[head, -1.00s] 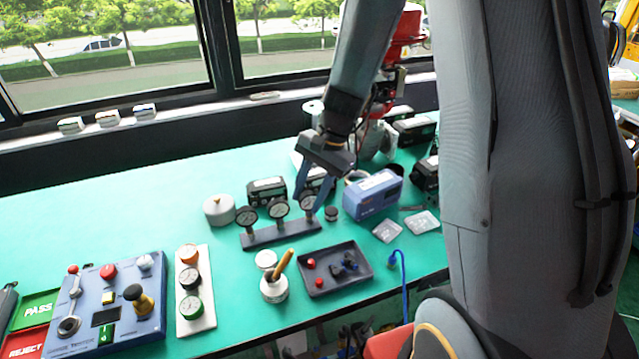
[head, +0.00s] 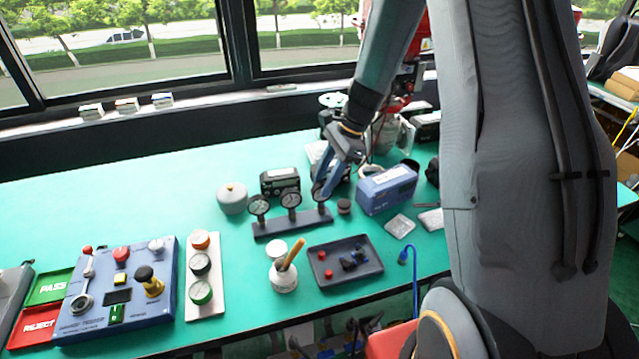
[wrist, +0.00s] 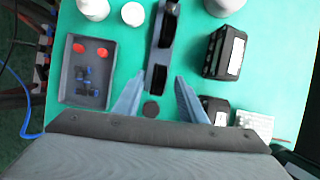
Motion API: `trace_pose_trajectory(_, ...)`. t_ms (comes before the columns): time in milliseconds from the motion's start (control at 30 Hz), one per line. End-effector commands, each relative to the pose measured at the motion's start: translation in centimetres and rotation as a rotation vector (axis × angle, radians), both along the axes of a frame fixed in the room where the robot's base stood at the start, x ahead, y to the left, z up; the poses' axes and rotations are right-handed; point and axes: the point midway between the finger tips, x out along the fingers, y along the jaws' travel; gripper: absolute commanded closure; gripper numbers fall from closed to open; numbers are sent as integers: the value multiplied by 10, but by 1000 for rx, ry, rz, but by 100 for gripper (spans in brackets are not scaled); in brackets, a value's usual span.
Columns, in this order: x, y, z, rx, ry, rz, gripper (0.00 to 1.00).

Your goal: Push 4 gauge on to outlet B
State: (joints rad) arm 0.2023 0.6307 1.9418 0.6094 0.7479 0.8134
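A dark rack (head: 290,224) holds three round gauges in a row: a left gauge (head: 259,205), a middle gauge (head: 291,200) and a right gauge (head: 319,190). My gripper (head: 322,188) is at the right end of the rack, its fingers partly covering the right gauge. In the wrist view the fingers of my gripper (wrist: 158,77) are spread, with the nearest gauge (wrist: 156,78) edge-on between them and a gap on each side. The rack (wrist: 163,45) runs away from me there. I cannot read dial numbers or any outlet mark.
A white plate (head: 218,302) carries orange, black and green-ringed round pieces. A blue control panel (head: 80,322) stands left. A dark tray (head: 345,272), a white pot with a brush (head: 284,276), a dark round cap (head: 344,207) and a blue box (head: 386,190) surround the rack.

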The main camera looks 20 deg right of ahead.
Motion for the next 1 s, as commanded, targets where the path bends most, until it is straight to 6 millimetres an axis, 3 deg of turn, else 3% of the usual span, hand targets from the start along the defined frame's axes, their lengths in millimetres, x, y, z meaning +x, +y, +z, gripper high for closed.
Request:
trace_pose_trajectory(167, 1, -13, -5, -15, 33, -63, 62)
trace_pose_trajectory(700, 0, 14, -65, -14, 33, -59, 62)
trace_pose_trajectory(1000, 1, 17, -75, -15, 30, -60, 62)
